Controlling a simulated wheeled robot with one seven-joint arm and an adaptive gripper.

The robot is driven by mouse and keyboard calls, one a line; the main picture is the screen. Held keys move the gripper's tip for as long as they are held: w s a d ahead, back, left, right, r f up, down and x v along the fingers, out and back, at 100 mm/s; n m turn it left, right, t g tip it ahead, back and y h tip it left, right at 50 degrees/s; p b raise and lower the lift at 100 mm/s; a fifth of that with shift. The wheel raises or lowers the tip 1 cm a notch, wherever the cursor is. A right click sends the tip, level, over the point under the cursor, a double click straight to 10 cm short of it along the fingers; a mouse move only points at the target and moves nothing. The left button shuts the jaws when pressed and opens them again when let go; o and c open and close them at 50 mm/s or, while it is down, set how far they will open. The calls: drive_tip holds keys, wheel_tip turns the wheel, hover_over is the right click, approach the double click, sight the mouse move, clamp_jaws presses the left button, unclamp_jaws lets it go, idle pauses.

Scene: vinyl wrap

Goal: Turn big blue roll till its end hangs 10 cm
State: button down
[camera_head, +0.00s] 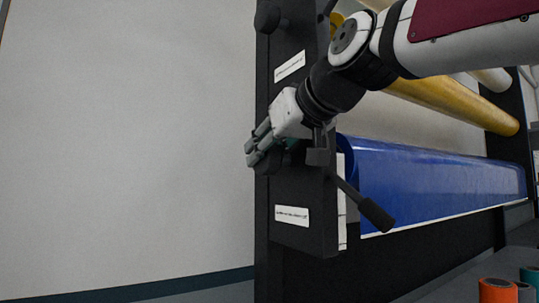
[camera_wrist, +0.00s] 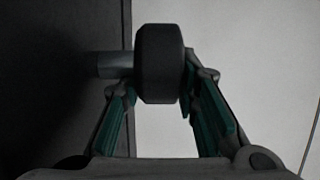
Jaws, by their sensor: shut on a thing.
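The big blue roll (camera_head: 440,178) lies across the black rack, its left end at the rack's side post (camera_head: 300,225). A pale line runs along the lower edge of the blue; I cannot tell how far its end hangs. My gripper (camera_head: 258,150) is at the outer side of the post, level with the roll. In the wrist view my gripper (camera_wrist: 160,100) is shut on a black round knob (camera_wrist: 158,64) on a short metal shaft (camera_wrist: 113,65). The knob is mostly hidden by my fingers in the head view.
A black lever with a thick grip (camera_head: 376,213) sticks out below my wrist, in front of the blue roll. A yellow roll (camera_head: 450,100) lies above. Another black knob (camera_head: 268,19) is higher on the post. An orange roll (camera_head: 497,290) stands at bottom right. The left side is bare wall.

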drive_tip(key=shift+f+t+b, duration=0.15)
drive_tip(key=shift+t+b, duration=0.15)
drive_tip(key=shift+b, duration=0.65)
drive_tip(key=t+y+b, duration=0.1)
drive_tip(key=b, duration=0.3)
drive_tip(key=shift+d+f, duration=0.1)
drive_tip(key=shift+f, duration=0.05)
drive_tip(key=t+y+b, duration=0.1)
drive_tip(key=b, duration=0.4)
drive_tip(key=t+y+b, duration=0.1)
drive_tip(key=t+b, duration=0.1)
drive_tip(key=b, duration=0.3)
drive_tip(key=shift+s+d+f, duration=0.1)
drive_tip(key=shift+s+f, duration=0.05)
drive_tip(key=shift+s, duration=0.1)
drive_tip(key=t+y+b, duration=0.1)
drive_tip(key=b, duration=0.5)
drive_tip(key=shift+s+t+b, duration=0.15)
drive_tip(key=shift+t+b, duration=0.15)
drive_tip(key=shift+t, duration=0.1)
drive_tip(key=shift+b, duration=0.5)
drive_tip(key=shift+d+r+t+y+b, duration=0.15)
drive_tip(key=shift+t+y+b, duration=0.3)
drive_tip(key=shift+b, duration=0.6)
drive_tip(key=c, duration=1.5)
unclamp_jaws()
